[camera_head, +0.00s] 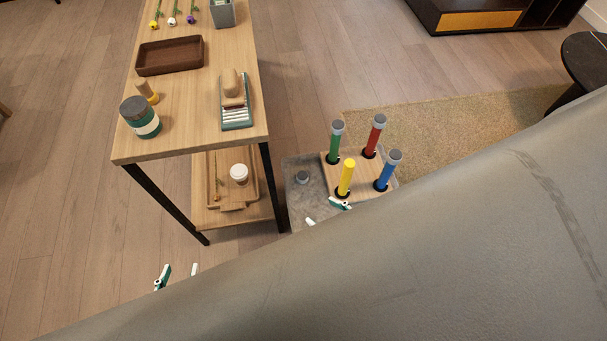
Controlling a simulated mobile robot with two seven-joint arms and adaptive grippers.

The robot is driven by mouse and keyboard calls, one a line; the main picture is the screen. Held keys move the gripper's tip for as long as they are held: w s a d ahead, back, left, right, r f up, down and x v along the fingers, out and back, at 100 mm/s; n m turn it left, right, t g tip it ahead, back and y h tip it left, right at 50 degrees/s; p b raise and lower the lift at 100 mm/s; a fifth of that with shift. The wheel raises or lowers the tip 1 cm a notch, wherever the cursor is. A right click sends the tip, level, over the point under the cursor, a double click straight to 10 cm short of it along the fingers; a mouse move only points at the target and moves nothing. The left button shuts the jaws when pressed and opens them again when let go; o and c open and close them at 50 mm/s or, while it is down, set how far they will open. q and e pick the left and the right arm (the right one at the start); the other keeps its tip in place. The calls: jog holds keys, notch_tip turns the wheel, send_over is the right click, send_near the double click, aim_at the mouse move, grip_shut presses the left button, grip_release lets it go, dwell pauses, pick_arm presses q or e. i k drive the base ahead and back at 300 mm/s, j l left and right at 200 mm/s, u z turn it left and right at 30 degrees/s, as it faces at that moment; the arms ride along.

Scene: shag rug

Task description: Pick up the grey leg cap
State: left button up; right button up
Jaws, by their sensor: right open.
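A loose grey cap (303,177) lies on the grey stand top (299,203), left of a wooden block (372,182). Green (334,148), red (373,139) and blue (387,174) legs stand upright in the block, each topped with a grey cap. The yellow leg (346,178) stands there with no grey cap on it. My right gripper (326,212) is open, on the near side of the loose cap and close to the yellow leg's base. My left gripper (177,273) is open and empty, far to the lower left. Both arms are hidden behind a large grey surface.
The large grey surface (400,270) fills the lower right. A wooden table (190,100) at left holds a jar (140,118), a brown tray (170,55) and a brush (234,100); its lower shelf holds a white cup (239,174). A rug (440,120) lies behind the stand.

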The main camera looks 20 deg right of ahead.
aim_at(302, 176)
jog(key=z, duration=1.2)
jog(key=l+u, duration=0.2)
jog(key=l, duration=0.45)
jog(key=l+u, duration=0.25)
jog(key=l, duration=0.45)
jog(key=l+u, duration=0.2)
jog(key=l, duration=0.45)
jog(key=k+l+u, duration=0.1)
jog(key=l+u, duration=0.15)
jog(key=l, duration=0.4)
jog(key=i, duration=0.5)
